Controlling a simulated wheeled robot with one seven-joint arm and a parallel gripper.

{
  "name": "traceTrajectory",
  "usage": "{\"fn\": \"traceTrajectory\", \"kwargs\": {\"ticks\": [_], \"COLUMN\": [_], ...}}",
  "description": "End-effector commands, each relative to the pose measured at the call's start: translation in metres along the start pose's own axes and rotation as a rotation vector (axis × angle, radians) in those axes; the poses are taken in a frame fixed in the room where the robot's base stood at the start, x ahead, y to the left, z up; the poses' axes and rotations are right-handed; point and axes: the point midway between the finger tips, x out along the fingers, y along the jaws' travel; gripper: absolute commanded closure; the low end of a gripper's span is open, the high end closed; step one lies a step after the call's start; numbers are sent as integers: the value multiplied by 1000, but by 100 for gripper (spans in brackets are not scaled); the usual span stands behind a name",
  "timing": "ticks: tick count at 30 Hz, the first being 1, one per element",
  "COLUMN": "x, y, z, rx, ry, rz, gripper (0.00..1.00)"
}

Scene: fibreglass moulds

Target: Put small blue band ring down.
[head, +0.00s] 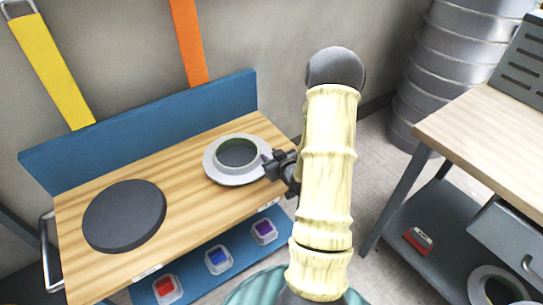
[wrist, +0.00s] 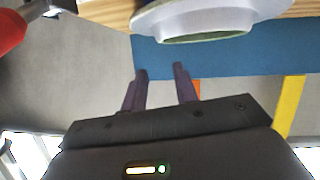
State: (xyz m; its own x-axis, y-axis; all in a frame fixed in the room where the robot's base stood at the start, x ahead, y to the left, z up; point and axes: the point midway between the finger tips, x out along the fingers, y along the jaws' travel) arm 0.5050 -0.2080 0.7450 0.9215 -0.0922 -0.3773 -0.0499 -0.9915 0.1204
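A pale grey flanged ring (head: 211,165) with a raised collar and a green inner edge sits over the wooden bench top. I see no blue band on it. It also shows at the top of the wrist view (wrist: 200,22). My gripper (head: 268,165) is at the right edge of this ring. In the wrist view my gripper (wrist: 161,72) has its two dark purple fingers apart, with nothing visible between them. The ring lies beyond the fingertips, with a gap in the picture. I cannot tell whether a finger touches it.
A dark round disc (head: 124,215) lies on the bench top (head: 190,215) to the left. Containers with red (head: 167,288), blue (head: 218,259) and purple (head: 264,231) contents stand on the blue shelf below. A second workbench (head: 480,125) is on the right, with another ring (head: 476,288) low down.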

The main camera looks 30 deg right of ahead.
Motion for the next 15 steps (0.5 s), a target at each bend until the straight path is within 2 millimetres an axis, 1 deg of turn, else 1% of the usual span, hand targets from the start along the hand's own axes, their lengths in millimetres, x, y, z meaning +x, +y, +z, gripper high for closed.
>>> {"fn": "traceTrajectory", "kwargs": {"ticks": [11, 15], "x": [0, 0], "y": [-2, -13], "z": [-1, -8], "rx": [-2, -20], "ry": [-5, -61], "rz": [-3, -19], "gripper": [71, 71]}}
